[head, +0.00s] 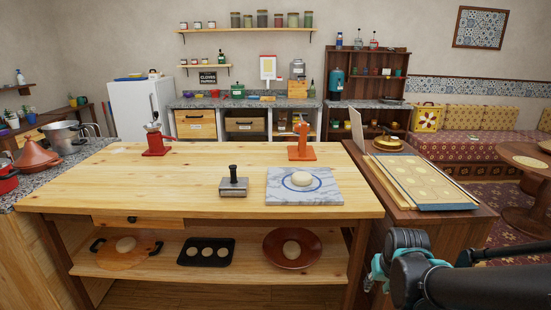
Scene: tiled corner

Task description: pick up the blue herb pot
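A small blue pot (13,123) with a green herb stands at the far left, near the wall, behind the red pots and the grey counter. It is small in the head view, and other small pots with plants stand near it. My arm reaches in from the lower right, far from the pot. A dark part beside the arm at the right edge may belong to my gripper. Its fingertips cannot be made out, and I see nothing held.
A wooden worktable (150,195) fills the middle, with a red grinder (156,143), an orange press (301,143), a metal press (233,184) and a marble board (330,193). A red tagine (36,158) and a steel pot (62,137) crowd the left counter.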

